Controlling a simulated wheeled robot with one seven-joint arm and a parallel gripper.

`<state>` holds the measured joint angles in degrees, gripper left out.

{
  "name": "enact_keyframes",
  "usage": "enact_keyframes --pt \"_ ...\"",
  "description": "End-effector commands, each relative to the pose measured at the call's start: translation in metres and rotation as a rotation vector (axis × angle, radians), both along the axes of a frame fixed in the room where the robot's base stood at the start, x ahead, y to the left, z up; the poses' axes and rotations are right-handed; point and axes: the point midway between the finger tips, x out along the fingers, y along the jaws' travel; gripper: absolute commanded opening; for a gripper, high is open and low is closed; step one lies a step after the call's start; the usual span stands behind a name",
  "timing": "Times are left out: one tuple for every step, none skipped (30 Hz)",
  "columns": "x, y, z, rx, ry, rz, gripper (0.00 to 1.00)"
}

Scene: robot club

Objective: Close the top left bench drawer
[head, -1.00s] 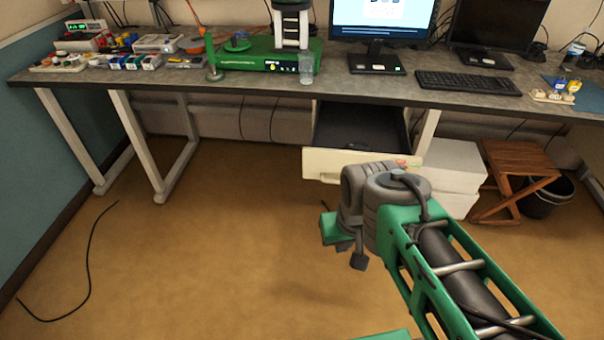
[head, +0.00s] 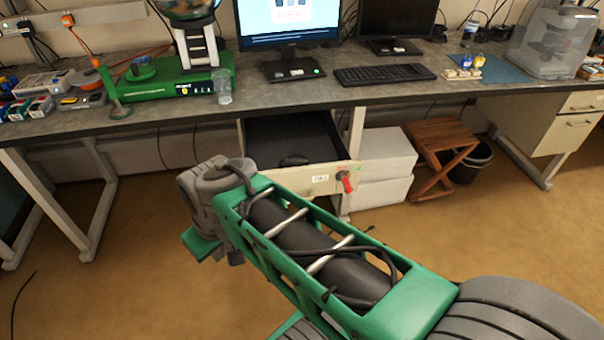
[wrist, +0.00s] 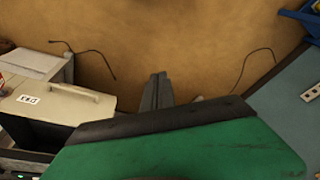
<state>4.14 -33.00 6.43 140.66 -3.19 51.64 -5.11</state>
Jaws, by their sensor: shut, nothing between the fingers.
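The bench drawer (head: 315,180) stands pulled out under the bench, with its dark inside showing in the head view. Its cream front has a small white label, and a red item hangs at its right end. The wrist view shows the same drawer front (wrist: 60,104) at the left, with its handle and label. My gripper (wrist: 157,80) is in the wrist view, its fingers together and empty, apart from the drawer front and to one side of it. In the head view my arm reaches in front of the drawer's lower left, and its fingers are hidden.
White boxes (head: 385,158) and a folding wooden stool (head: 440,155) stand right of the drawer, with a dark bucket behind. The bench top (head: 300,97) bears monitors, a keyboard and a green device. A bench leg (head: 97,200) stands at left. The floor before the drawer is clear.

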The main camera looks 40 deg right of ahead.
Motion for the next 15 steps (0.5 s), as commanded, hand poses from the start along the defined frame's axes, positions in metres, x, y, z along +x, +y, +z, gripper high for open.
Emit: enact_keyframes --pt "0.008 -0.015 -0.004 0.000 0.000 0.023 0.00" --pt "0.014 -0.026 -0.005 0.001 -0.005 0.051 0.00" --pt "0.023 -0.042 -0.007 0.001 -0.015 0.099 0.00" --pt "0.030 -0.057 -0.009 0.000 -0.025 0.137 0.00" --pt "0.036 -0.074 -0.010 -0.002 -0.039 0.179 0.00" --pt "0.042 -0.099 -0.013 -0.006 -0.063 0.236 0.00" --pt "0.045 -0.118 -0.015 -0.011 -0.083 0.280 0.00" --pt "0.047 -0.138 -0.016 -0.019 -0.106 0.320 0.00" --pt "0.047 -0.165 -0.019 -0.034 -0.139 0.375 0.00" --pt "0.045 -0.187 -0.021 -0.047 -0.166 0.413 0.00" --pt "0.041 -0.208 -0.023 -0.066 -0.193 0.451 0.00" --pt "0.034 -0.235 -0.026 -0.092 -0.230 0.499 0.00" --pt "0.027 -0.255 -0.028 -0.116 -0.256 0.534 0.00" --pt "0.019 -0.273 -0.029 -0.140 -0.283 0.564 0.00" --pt "0.008 -0.294 -0.031 -0.176 -0.312 0.601 0.00"
